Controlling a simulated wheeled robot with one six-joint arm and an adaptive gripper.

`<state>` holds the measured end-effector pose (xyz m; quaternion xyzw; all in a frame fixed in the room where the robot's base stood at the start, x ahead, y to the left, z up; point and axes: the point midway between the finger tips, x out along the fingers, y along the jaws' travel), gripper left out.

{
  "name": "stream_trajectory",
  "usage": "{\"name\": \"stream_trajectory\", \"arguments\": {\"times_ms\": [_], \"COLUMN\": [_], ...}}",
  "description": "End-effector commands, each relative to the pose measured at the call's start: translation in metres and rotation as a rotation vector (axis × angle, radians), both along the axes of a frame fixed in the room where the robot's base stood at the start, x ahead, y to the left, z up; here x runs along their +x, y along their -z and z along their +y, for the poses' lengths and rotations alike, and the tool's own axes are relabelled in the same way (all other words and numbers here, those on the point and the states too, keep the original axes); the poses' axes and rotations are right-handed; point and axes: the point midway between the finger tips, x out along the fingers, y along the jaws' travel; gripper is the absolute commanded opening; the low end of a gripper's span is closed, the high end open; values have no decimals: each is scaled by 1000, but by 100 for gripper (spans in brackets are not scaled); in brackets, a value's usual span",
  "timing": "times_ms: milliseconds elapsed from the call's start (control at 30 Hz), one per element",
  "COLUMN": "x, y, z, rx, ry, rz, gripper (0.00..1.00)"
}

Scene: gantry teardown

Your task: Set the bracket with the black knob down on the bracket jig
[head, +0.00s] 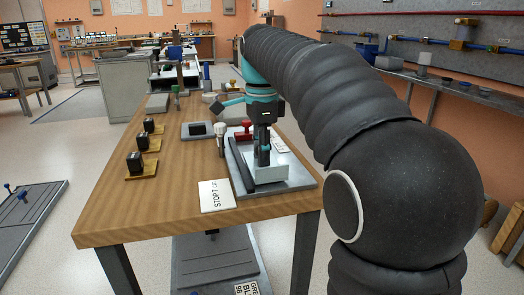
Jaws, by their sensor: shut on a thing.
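My gripper (263,156) points down over the right front part of the wooden table, its dark fingers close together. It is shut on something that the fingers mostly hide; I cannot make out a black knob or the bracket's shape. Right below the fingers is a pale block (270,175) on a grey plate (300,179), with a long dark bar (240,166) beside it on the left. I cannot tell whether the held thing touches the block, nor for sure which fixture is the bracket jig.
Three black blocks on yellowish bases (140,171) line the left. The front left is bare.

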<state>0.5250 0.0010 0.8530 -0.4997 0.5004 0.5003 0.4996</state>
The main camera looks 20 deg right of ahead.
Motion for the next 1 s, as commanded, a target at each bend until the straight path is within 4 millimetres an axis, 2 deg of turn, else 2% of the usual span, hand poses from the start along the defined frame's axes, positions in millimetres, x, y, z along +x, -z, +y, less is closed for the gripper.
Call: {"name": "stream_trajectory", "arguments": {"times_ms": [500,533,633,1000], "x": [0,0,0,0], "y": [6,6,6,4], "z": [0,0,0,0], "rx": [0,0,0,0], "ry": [0,0,0,0], "rz": [-1,-1,-1,0], "gripper": [0,33,58,60]}}
